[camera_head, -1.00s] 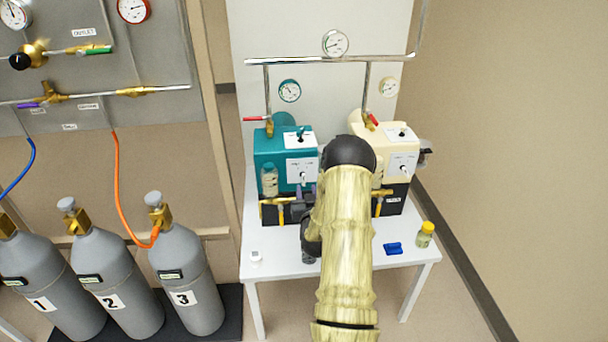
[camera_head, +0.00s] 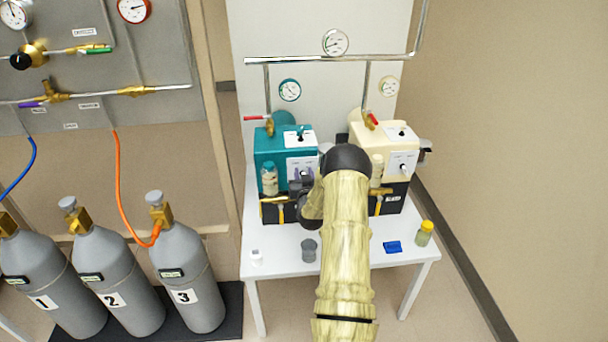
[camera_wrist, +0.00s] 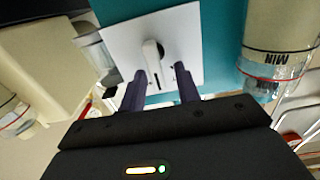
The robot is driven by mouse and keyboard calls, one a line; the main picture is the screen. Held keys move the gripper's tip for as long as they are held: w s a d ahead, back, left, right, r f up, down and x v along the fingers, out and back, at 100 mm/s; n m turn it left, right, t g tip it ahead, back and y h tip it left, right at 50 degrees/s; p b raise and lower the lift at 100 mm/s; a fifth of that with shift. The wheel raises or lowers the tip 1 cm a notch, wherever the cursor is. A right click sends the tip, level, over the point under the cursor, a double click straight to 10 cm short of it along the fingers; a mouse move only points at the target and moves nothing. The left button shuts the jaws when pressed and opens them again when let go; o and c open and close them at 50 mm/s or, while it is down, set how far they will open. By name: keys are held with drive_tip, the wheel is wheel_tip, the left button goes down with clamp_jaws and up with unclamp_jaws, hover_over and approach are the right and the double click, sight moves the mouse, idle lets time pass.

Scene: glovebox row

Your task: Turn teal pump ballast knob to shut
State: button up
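The teal pump (camera_head: 268,145) stands at the left of the white table, with a white plate on its front. In the wrist view this plate (camera_wrist: 118,42) carries a small pale knob (camera_wrist: 152,50) with a dark mark. Its small lettering is unreadable. My gripper (camera_wrist: 161,74) is open in front of the plate, its two dark fingers apart. The knob's lower end shows between the fingers, nearer the left one; contact cannot be told. In the head view my gripper (camera_head: 302,176) covers much of the plate and hides the knob.
A cream pump (camera_head: 372,145) stands close at the right. A sight glass (camera_wrist: 272,62) is right of the plate in the wrist view. A grey cup (camera_head: 309,250), blue item (camera_head: 392,247) and yellow-capped bottle (camera_head: 424,234) sit on the table's front. Pipes and gauges are behind.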

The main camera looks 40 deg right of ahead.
clamp_jaws()
drive_tip(key=shift+a+n+b, duration=0.1)
drive_tip(key=shift+n+b, duration=0.35)
drive_tip(key=shift+n, duration=0.05)
drive_tip(key=shift+w+a+f+n+b, duration=0.15)
drive_tip(key=shift+w+n+b, duration=0.05)
drive_tip(key=shift+n+b, duration=0.65)
drive_tip(key=shift+w+a+n+b, duration=0.1)
drive_tip(key=shift+a+n+b, duration=0.05)
drive_tip(key=shift+n+b, duration=0.65)
drive_tip(key=shift+a+n+b, duration=0.1)
drive_tip(key=shift+n+b, duration=0.4)
drive_tip(key=shift+n, duration=0.55)
drive_tip(key=shift+o, duration=0.4)
unclamp_jaws()
drive_tip(key=shift+a, duration=0.1)
